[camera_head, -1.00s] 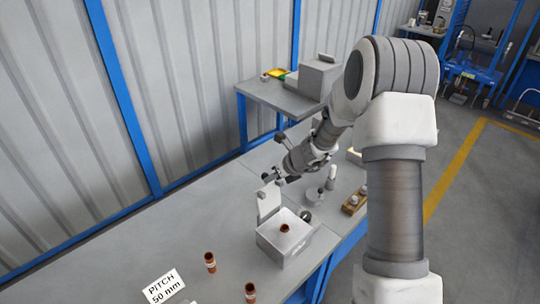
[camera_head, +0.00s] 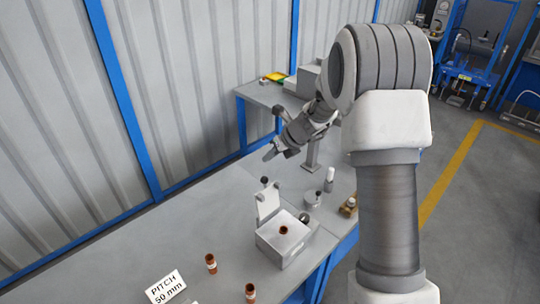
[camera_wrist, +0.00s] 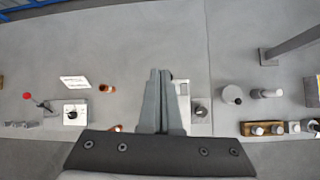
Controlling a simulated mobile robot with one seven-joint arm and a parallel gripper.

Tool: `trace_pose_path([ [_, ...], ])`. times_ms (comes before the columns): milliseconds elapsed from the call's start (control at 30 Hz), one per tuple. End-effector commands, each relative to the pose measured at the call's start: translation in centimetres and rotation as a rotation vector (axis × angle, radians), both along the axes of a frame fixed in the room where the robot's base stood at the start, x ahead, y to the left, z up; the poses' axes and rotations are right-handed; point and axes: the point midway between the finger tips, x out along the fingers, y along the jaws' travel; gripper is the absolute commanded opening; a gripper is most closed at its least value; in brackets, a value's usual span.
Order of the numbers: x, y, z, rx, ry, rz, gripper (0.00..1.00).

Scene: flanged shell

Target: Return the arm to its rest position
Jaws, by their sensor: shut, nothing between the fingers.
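My gripper (camera_head: 268,155) is in the air above the far part of the workbench, up and beyond the grey box. In the wrist view the two fingers of my gripper (camera_wrist: 160,75) lie together, with nothing between them. The grey box (camera_head: 284,245) stands on the bench with its lid upright and a copper-coloured piece in its top. In the wrist view my fingers partly hide this box (camera_wrist: 200,112).
Two copper-coloured pieces (camera_head: 211,263) (camera_head: 250,293) stand near a "PITCH 50 mm" sign (camera_head: 165,286). A grey post (camera_head: 312,155), a round grey part (camera_head: 312,200) and a wooden block (camera_head: 349,207) are on the bench. Ribbed wall panels (camera_head: 200,80) run along the left.

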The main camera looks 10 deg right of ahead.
Motion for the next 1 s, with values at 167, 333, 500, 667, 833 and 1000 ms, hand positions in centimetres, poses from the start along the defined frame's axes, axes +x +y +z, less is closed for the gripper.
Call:
trace_pose_path([
  [167, 0.0, 0.0, 0.0, 0.000, 0.000, 0.000, 0.00],
  [333, 0.0, 0.0, 0.0, 0.000, 0.000, 0.001, 0.00],
  [500, -1.0, 0.3, 1.5, -0.044, -0.039, 0.082, 0.00],
  [667, -4.2, 0.9, 5.3, -0.180, -0.148, 0.321, 0.00],
  [833, -9.1, 1.3, 9.1, -0.364, -0.276, 0.632, 0.00],
  [1000, -14.3, 1.2, 11.8, -0.556, -0.392, 0.935, 0.00],
])
